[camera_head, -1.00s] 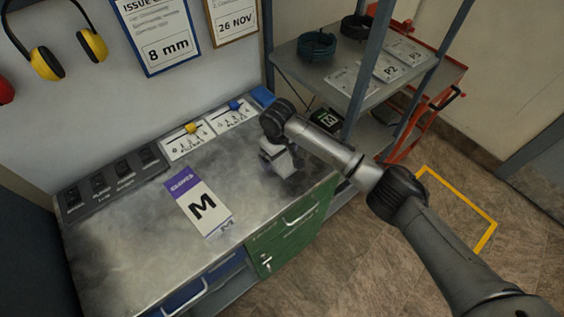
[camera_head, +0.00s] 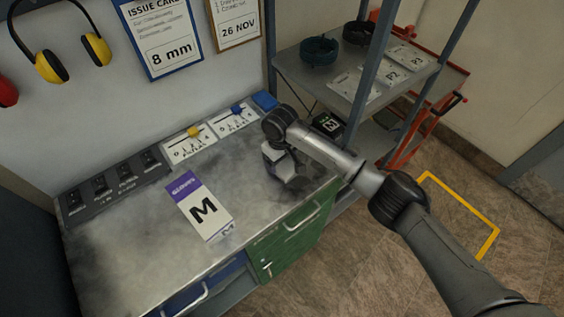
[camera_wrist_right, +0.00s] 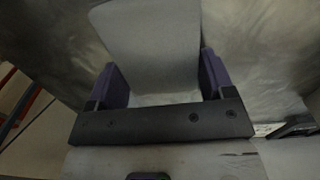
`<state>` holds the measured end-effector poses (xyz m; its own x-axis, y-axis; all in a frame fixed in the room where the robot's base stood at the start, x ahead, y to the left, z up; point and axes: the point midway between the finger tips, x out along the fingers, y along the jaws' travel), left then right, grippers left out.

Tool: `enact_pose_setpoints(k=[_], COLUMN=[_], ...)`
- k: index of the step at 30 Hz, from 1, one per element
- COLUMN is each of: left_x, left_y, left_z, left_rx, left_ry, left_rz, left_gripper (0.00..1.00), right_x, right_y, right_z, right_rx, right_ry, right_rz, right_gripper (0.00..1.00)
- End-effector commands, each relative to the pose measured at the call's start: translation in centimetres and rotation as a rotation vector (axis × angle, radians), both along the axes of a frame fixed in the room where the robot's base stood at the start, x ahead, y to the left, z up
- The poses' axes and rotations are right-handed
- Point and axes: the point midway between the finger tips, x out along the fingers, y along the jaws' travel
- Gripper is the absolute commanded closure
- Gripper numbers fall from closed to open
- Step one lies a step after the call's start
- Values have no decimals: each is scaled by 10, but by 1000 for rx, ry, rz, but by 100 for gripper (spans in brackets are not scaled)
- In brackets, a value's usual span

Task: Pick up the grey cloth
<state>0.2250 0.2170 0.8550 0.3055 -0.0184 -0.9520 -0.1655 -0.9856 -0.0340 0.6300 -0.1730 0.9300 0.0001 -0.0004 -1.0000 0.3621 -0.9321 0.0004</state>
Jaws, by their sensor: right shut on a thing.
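The grey cloth (camera_wrist_right: 150,35) fills the space between the fingers of my right gripper in the right wrist view. My right gripper (camera_head: 284,177) is over the right end of the metal worktop in the head view, pointing down. In the right wrist view its two dark purple fingers (camera_wrist_right: 161,80) press on the cloth from both sides, so it is shut on it. In the head view the cloth is mostly hidden by the gripper, and I cannot tell whether it still touches the worktop. My left gripper is not in view.
The metal worktop (camera_head: 120,240) holds a gloves box marked M (camera_head: 203,209), switch panels at the back, and a blue block (camera_head: 265,101). A shelf rack (camera_head: 340,90) with cable coils stands to the right. A green drawer (camera_head: 292,240) is below the worktop.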

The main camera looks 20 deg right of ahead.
Motion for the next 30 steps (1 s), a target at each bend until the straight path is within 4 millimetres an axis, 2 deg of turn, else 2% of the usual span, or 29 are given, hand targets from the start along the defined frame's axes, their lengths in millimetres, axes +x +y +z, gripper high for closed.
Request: enact_pose_setpoints(k=[8, 12, 14, 24, 30], left_x=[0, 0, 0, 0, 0], left_y=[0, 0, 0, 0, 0], left_z=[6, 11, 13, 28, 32], left_rx=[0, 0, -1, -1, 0], left_ry=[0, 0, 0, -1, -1], left_rz=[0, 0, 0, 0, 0], left_gripper=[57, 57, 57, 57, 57], right_x=[1, 1, -8, -58, -78], right_y=[0, 0, -8, -48, -64], right_z=[22, 46, 48, 86, 101], right_rx=[1, 1, 0, -2, 0], right_ry=[-2, -4, -1, -2, -1], right_rz=[0, 0, 0, 0, -1], right_gripper=[47, 47, 47, 47, 47])
